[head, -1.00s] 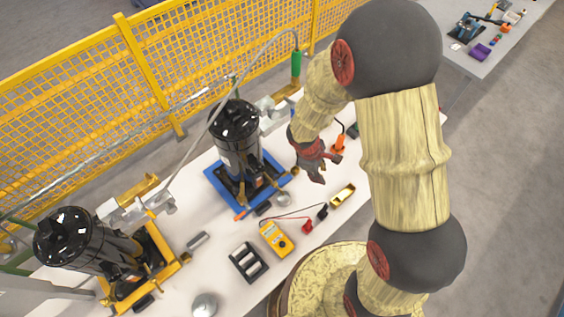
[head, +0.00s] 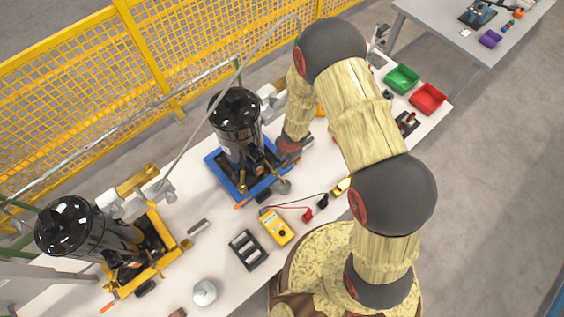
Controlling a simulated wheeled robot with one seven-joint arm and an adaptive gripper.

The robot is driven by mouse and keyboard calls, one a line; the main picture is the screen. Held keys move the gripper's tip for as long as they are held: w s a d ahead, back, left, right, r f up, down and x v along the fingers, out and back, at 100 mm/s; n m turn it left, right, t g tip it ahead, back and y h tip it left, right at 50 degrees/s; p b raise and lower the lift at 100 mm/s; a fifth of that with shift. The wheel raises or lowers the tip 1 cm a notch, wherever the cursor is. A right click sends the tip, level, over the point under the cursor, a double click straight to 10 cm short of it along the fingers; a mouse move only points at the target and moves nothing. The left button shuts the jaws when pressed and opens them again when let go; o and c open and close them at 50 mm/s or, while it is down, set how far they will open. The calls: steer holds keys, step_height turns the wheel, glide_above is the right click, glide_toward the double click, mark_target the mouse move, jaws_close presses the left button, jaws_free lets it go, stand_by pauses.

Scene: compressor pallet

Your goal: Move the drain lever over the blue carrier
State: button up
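The blue carrier (head: 222,180) sits on the white bench with a black cylindrical compressor (head: 238,118) upright on it. A small orange piece (head: 241,204) sticks out at the carrier's near edge. It may be the drain lever, but it is too small to be sure. My gripper (head: 279,161) is low at the carrier's right side, close to the dark and brass parts at the compressor's foot. My wrist and forearm cover part of that side. The fingers are small and dark against these parts, so I cannot tell their opening or any contact.
A yellow carrier (head: 170,262) with another black compressor (head: 75,228) stands at the left. A yellow multimeter (head: 276,228), a black tray (head: 248,250) and a silvery dome (head: 205,292) lie in front. Green (head: 402,78) and red (head: 428,98) bins stand at right. A yellow mesh fence (head: 70,90) runs behind.

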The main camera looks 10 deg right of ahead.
mark_target(281, 163)
steer(key=shift+w+a+f+b, duration=0.1)
steer(key=shift+w+f+b, duration=0.1)
steer(key=shift+f, duration=0.75)
steer(key=shift+w+a+f+b, duration=0.1)
steer(key=shift+f+b, duration=0.05)
steer(key=shift+f, duration=0.8)
steer(key=shift+c, duration=0.3)
jaws_close()
